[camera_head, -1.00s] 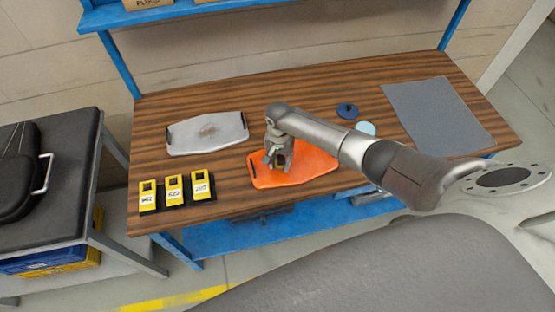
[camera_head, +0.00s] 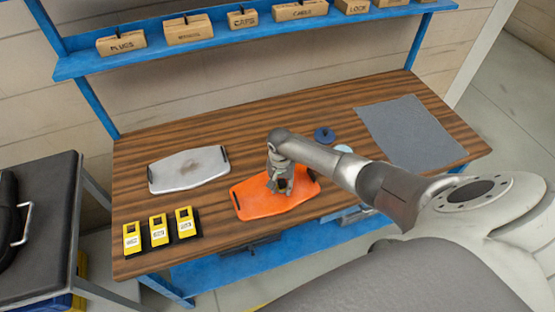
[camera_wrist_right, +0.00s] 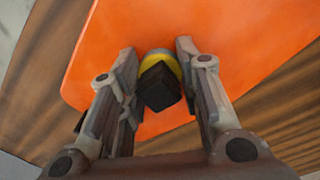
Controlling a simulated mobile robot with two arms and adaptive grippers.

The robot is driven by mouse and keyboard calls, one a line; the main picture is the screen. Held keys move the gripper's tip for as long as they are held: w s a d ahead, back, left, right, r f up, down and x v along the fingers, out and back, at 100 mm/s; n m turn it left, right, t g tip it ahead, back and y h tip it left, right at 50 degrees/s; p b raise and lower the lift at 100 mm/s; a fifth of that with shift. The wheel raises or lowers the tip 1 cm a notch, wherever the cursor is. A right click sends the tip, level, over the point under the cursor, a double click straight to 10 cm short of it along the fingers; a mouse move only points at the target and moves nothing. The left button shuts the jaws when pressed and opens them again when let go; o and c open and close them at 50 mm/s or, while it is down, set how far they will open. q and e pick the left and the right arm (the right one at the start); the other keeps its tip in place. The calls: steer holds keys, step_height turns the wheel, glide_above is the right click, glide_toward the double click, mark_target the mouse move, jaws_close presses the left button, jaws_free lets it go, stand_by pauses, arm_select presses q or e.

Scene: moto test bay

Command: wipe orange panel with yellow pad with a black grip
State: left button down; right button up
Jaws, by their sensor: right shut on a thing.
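The orange panel (camera_head: 262,203) lies flat on the wooden bench, near its front edge; it also fills much of the right wrist view (camera_wrist_right: 230,40). My right gripper (camera_head: 279,186) is above the panel, pointing down. In the right wrist view the right gripper (camera_wrist_right: 158,88) is shut on the black grip of the yellow pad (camera_wrist_right: 161,56). The pad's yellow edge shows against the orange surface. It is at or close above the panel; contact cannot be told for certain. My left gripper is not in view.
A white panel (camera_head: 185,172) with a smudge lies left of the orange one. Several yellow devices (camera_head: 159,230) stand at the bench's front left. A blue round object (camera_head: 325,135), a pale disc (camera_head: 343,148) and a grey mat (camera_head: 410,132) are to the right. A blue shelf (camera_head: 230,38) with labelled boxes is behind.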

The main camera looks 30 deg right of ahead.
step_height(320, 180, up, 2)
steer(key=shift+r+p, duration=0.2)
steer(key=shift+p, duration=0.95)
steer(key=shift+r, duration=1.85)
steer(key=shift+r, duration=1.5)
steer(key=shift+a+f+b, duration=0.1)
steer(key=shift+b, duration=0.2)
